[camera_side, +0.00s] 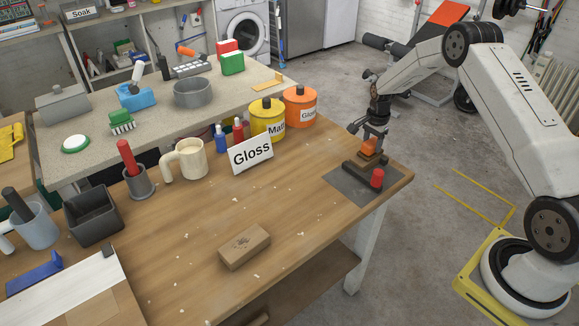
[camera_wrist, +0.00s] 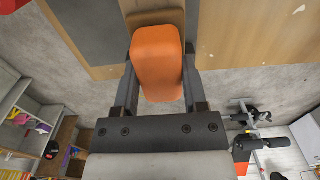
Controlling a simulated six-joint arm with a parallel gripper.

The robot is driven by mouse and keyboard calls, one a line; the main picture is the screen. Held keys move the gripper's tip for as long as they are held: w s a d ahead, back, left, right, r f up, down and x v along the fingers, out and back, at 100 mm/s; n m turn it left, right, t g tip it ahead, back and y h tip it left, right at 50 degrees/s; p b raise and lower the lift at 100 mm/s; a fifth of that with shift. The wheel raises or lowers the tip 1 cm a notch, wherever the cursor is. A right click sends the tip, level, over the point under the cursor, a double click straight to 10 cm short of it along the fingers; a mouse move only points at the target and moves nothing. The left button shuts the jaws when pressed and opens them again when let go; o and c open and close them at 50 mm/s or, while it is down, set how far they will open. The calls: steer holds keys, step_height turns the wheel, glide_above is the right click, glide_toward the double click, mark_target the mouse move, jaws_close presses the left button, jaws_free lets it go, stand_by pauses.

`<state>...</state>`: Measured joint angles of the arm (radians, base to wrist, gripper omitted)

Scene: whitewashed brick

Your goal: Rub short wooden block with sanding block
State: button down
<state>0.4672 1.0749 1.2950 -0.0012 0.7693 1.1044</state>
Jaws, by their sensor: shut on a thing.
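A short wooden block (camera_side: 244,247) lies flat near the front edge of the wooden table (camera_side: 300,235), with a dark mark on its top. My gripper (camera_side: 370,139) is at the table's right end, well to the right of and behind that block. It is shut on the sanding block (camera_side: 369,148), which has an orange grip and a tan base. In the wrist view the orange part of the sanding block (camera_wrist: 158,60) sits between both fingers. It is over the far part of a dark mat (camera_side: 345,187); I cannot tell whether its base touches.
A black item with a red knob (camera_side: 377,178) stands on the mat beside my gripper. An orange can (camera_side: 300,107), a yellow can (camera_side: 267,121) and a "Gloss" sign (camera_side: 251,154) stand to the left. Bare tabletop with scattered chips lies between the mat and wooden block.

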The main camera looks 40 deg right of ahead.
steer(key=shift+a, duration=3.15)
steer(key=d, duration=0.7)
steer(key=shift+d, duration=0.15)
steer(key=shift+d+r, duration=0.1)
steer(key=shift+d, duration=0.1)
steer(key=shift+r, duration=3.95)
